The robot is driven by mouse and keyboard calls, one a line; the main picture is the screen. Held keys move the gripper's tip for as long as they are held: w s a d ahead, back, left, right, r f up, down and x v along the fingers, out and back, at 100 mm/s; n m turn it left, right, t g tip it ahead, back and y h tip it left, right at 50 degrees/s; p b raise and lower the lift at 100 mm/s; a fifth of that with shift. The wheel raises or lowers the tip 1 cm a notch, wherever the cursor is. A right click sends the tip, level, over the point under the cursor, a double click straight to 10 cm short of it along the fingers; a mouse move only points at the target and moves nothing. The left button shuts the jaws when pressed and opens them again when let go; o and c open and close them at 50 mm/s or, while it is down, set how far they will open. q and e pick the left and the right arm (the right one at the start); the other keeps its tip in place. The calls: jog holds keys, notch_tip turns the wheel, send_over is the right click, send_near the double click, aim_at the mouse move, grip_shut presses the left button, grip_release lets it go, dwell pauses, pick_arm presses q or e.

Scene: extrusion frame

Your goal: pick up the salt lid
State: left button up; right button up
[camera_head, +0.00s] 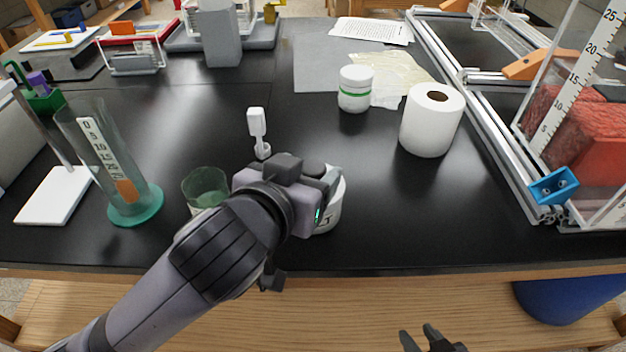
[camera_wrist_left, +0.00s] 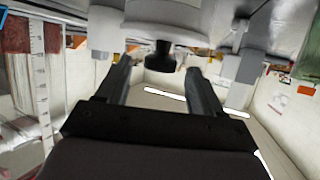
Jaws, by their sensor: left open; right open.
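The salt jar (camera_head: 332,212) is a white container with dark lettering partly showing, near the front edge of the table. It is mostly hidden behind my left gripper (camera_head: 313,171) in the head view. The salt lid has a black knob (camera_wrist_left: 160,57), seen in the left wrist view on top of the white jar (camera_wrist_left: 165,17). My left gripper (camera_wrist_left: 160,78) is open, with one finger on each side of the knob. A gap shows between the knob and each finger. My right gripper (camera_head: 433,341) is open and empty at the bottom edge of the head view.
A green-tinted beaker (camera_head: 205,187) and a small white upright object (camera_head: 258,130) stand left of the jar. A paper roll (camera_head: 432,120) and a green-banded white jar (camera_head: 356,88) stand behind it to the right. An extrusion frame (camera_head: 490,130) borders the right side.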

pick_arm(q)
jog(key=shift+w+d+f, duration=0.25)
jog(key=shift+w, duration=0.25)
jog(key=c, duration=1.1)
jog(key=shift+r, duration=0.1)
